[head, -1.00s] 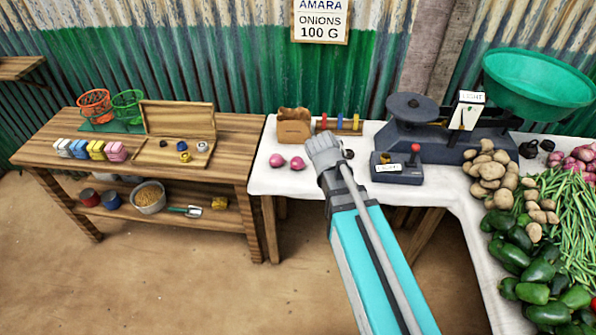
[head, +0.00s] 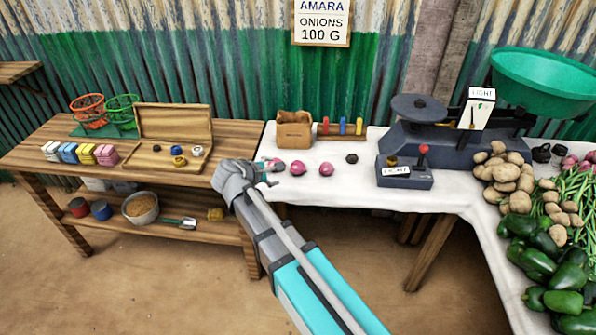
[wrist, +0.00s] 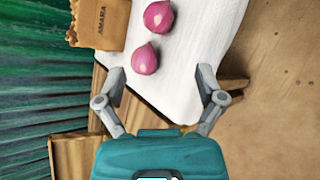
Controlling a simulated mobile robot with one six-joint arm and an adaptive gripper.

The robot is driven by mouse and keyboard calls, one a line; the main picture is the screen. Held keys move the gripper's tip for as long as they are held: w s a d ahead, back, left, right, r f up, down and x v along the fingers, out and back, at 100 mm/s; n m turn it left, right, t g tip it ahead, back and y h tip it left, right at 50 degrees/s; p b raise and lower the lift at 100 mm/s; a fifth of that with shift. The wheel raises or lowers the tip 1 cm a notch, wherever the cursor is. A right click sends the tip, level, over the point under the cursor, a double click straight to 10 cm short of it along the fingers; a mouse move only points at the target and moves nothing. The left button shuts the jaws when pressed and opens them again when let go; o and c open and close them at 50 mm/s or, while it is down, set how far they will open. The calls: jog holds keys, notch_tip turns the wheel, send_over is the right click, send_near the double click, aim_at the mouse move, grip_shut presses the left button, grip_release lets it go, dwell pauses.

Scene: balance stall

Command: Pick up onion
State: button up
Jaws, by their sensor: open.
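Two pink-purple onions lie on the white cloth: one onion (head: 298,168) nearer my gripper and another onion (head: 326,169) to its right. In the wrist view the nearer onion (wrist: 145,60) is just beyond the fingertips, left of centre, and the other onion (wrist: 158,17) is near the top edge. My gripper (head: 270,172) is just left of the onions in the head view, near the cloth's left end. Its fingers (wrist: 161,78) are spread wide in the wrist view, with nothing between them. The gripper's body hides part of the wooden table.
A dark round piece (head: 352,158) and a red-knobbed control box (head: 405,176) lie to the right. The scale (head: 455,140) stands behind. A wooden case (head: 172,122) is left.

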dwell(0.3)
jog(key=b, duration=0.4)
send_near(296, 167)
jog(key=x, duration=0.4)
jog(key=shift+w+f, duration=0.15)
jog(key=shift+f, duration=0.3)
jog(key=shift+w+d, duration=0.2)
jog(key=shift+w, duration=0.05)
jog(key=shift+w+f+b, duration=0.1)
jog(key=shift+f+b, duration=0.05)
jog(key=shift+b, duration=0.15)
jog(key=shift+b+x, duration=1.1)
jog(key=shift+x, duration=1.35)
jog(key=shift+d+r, duration=0.2)
jog(key=c, duration=1)
